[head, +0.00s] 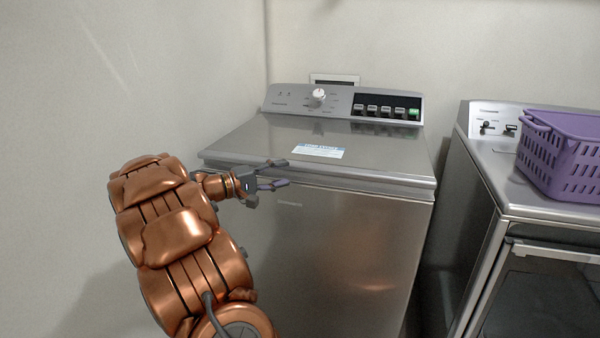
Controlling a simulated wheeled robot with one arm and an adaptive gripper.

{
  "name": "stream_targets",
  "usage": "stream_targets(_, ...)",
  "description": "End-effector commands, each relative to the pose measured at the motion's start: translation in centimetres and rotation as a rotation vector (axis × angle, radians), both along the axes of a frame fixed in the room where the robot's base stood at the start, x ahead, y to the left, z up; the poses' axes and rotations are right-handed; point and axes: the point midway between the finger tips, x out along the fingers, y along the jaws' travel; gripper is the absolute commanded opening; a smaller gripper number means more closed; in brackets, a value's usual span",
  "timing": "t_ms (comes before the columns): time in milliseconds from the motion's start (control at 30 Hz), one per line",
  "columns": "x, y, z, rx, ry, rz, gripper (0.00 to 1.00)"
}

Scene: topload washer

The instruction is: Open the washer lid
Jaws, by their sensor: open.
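The washer (330,250) is a grey metal top-loader in the middle of the head view. Its lid (375,150) lies flat and shut, with a white-and-blue label (318,151) on top. My gripper (282,173) is open and empty, at the left part of the lid's front edge. One finger appears at about the height of the lid's edge and the other a little below it. I cannot tell whether either finger touches the washer. My copper-coloured arm comes in from the lower left and hides part of the washer's left front.
The washer's control panel (345,103) with a round knob stands behind the lid. A second grey machine (488,190) is at the right, with a purple basket (562,155) on top. A narrow gap separates the machines. A bare wall is at the left.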

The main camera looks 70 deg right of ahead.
Motion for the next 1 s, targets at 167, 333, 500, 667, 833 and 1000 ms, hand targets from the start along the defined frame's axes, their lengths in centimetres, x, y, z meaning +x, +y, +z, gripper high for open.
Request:
stream_targets(167,-1.8,-2.1,0.0,0.001,-0.001,-0.004,0.47)
stream_targets(333,-3.2,-3.7,0.0,0.001,0.0,-0.004,0.47)
stream_targets(500,-3.9,-4.6,0.0,0.001,0.0,-0.002,0.47)
stream_targets(667,-4.0,-4.8,0.0,0.001,0.0,-0.001,0.47)
stream_targets(833,-4.0,-4.8,0.0,0.001,0.0,-0.001,0.45)
stream_targets(1000,-4.0,-4.8,0.0,0.002,0.0,-0.001,0.27)
